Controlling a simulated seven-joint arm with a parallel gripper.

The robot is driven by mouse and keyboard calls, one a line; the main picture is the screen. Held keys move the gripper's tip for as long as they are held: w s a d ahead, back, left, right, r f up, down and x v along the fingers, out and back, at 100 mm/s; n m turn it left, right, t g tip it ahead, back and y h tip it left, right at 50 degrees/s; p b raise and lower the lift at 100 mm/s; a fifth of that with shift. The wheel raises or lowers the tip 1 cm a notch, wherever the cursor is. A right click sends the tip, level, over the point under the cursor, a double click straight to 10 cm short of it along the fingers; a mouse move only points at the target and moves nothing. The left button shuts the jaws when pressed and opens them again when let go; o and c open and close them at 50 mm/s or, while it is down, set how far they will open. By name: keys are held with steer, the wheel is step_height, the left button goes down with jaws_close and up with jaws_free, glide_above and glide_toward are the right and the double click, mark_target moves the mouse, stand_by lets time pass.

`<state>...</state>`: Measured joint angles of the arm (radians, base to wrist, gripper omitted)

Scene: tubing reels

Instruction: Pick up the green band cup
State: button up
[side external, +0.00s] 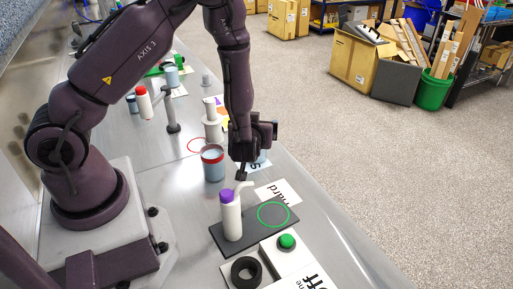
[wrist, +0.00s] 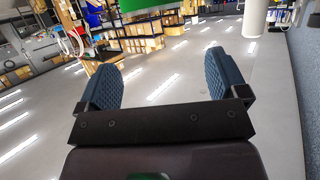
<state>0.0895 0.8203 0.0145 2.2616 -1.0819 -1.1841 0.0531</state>
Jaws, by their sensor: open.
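I cannot make out a cup with a clear green band. A grey-blue cup with a red band (side external: 213,165) stands on the bench just left of my gripper in the side view. Another pale blue cup (side external: 262,158) shows partly behind my gripper, and its band is hidden. A small grey-blue cup (side external: 171,77) stands far back, beside a green item, its band too small to tell. My gripper (side external: 243,172) hangs above the bench near the red band cup. In the wrist view my gripper (wrist: 163,65) has its blue pads wide apart, with nothing between them.
A white bottle with a purple cap (side external: 231,213) stands on a dark plate (side external: 255,236) with a green ring (side external: 273,214). A green button (side external: 286,242) and a black ring (side external: 246,271) are in front. A post (side external: 171,115) and a red-capped bottle (side external: 143,102) stand behind.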

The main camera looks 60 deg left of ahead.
steer(key=w+a+f, duration=0.1)
steer(key=f, duration=0.1)
steer(key=a+f, duration=0.1)
steer(key=w+a+f, duration=0.1)
steer(key=a+f, duration=0.1)
steer(key=shift+w+f, duration=0.3)
steer(key=shift+f, duration=0.05)
steer(key=c, duration=1)
